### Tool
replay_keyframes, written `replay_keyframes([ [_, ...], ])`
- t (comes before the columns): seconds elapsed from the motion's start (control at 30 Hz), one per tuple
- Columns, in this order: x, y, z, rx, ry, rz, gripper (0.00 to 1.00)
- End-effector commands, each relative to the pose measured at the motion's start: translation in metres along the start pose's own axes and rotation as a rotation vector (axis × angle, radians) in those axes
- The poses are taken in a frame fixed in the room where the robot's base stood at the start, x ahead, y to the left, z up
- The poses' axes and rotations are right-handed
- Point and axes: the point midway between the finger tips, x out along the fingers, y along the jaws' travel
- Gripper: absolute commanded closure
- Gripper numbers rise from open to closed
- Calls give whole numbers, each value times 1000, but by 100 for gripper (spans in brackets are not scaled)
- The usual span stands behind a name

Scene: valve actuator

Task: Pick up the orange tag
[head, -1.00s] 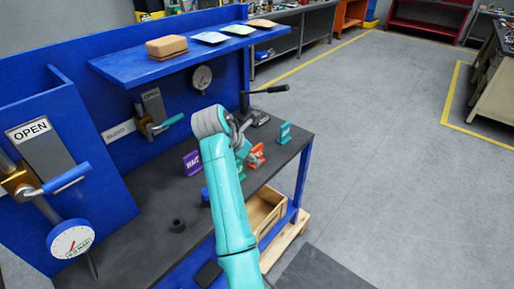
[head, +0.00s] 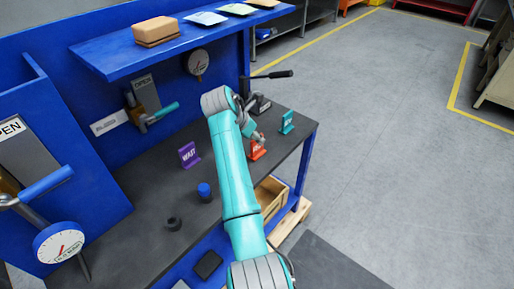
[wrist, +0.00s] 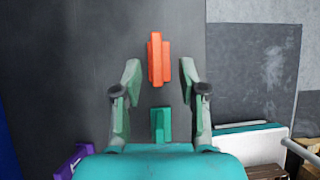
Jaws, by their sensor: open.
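The orange tag (head: 257,149) stands upright on the dark bench top, just below my gripper (head: 256,134) in the head view. In the wrist view the orange tag (wrist: 157,60) appears nearly edge-on, between and slightly beyond the fingertips of my gripper (wrist: 159,76). The fingers are spread wide, one on each side of it, with a clear gap on both sides. My gripper is open and empty. The height between the fingertips and the tag is hard to tell.
A teal tag (head: 287,122) stands to the right and a purple WAIT tag (head: 189,154) to the left. A teal piece (wrist: 160,125) shows between the fingers; I cannot tell what it is. A black-handled lever (head: 270,75) is behind. A blue shelf (head: 110,60) overhangs the bench.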

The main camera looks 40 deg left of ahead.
Motion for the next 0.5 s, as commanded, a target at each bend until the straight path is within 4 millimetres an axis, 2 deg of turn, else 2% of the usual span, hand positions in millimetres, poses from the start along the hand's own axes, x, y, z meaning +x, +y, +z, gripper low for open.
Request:
replay_keyframes([
  [0.23,32,4,1,0,1,-2,58],
  [0.5,40,4,1,1,0,0,58],
])
